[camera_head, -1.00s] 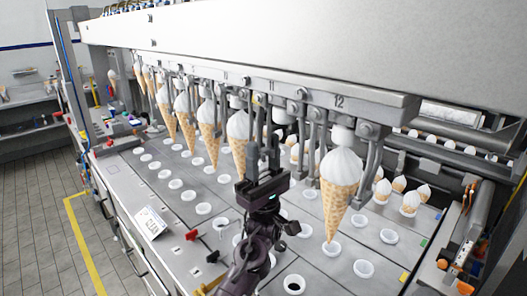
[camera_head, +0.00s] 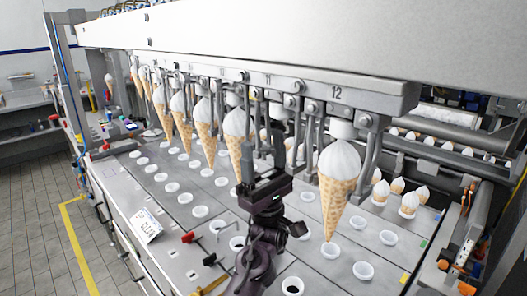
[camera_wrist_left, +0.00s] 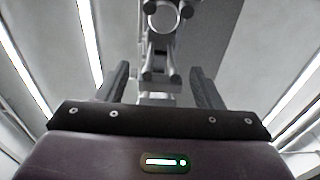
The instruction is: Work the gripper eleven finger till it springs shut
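Gripper eleven (camera_head: 293,103) hangs from the machine's rail beside the number 11 label, left of gripper twelve (camera_head: 365,122). It is a grey metal fitting with thin hanging fingers, and I see no cone in it. My left gripper (camera_head: 263,148) points up just below and in front of it, partly covering the view. In the left wrist view, my gripper's two dark fingers (camera_wrist_left: 160,80) stand wide apart. A grey metal fitting (camera_wrist_left: 160,50) shows between and beyond them. I cannot tell whether they touch it. My right gripper is not in view.
A large cone (camera_head: 338,180) hangs from gripper twelve close to the right of my left gripper. Another cone (camera_head: 236,135) hangs close on its left, in a row with several more. Below is a grey plate (camera_head: 215,183) with white-ringed holes.

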